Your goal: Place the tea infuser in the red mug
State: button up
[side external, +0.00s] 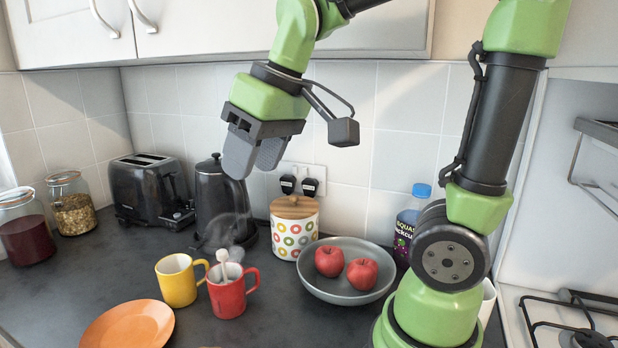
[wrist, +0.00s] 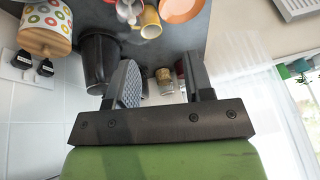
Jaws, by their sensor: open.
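The red mug (side external: 228,298) stands upright on the dark counter, right beside the yellow mug (side external: 178,282). The tea infuser (side external: 223,258) shows as a pale stick with a rounded top, poking up out of the red mug's mouth and leaning; its lower part is hidden inside the mug. In the wrist view the red mug (wrist: 127,10) is at the top edge, partly cut off. My gripper (side external: 256,158) is open and empty, high above the counter in front of the tiled wall, well clear of the mugs. Both fingers also show apart in the wrist view (wrist: 160,62).
A black kettle (side external: 222,200) stands below and behind my gripper, with a toaster (side external: 145,190) to its left. A dotted canister (side external: 294,232) and a bowl (side external: 318,290) with two apples are to the right. An orange plate (side external: 128,326) lies at the front left.

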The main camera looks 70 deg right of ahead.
jog(key=s+a+m+t+y, duration=0.1)
jog(key=s+a+m+t, duration=0.1)
jog(key=s, duration=0.7)
jog(key=shift+a+f+m+t, duration=0.15)
jog(key=shift+f+m+t, duration=0.25)
jog(key=shift+f, duration=0.05)
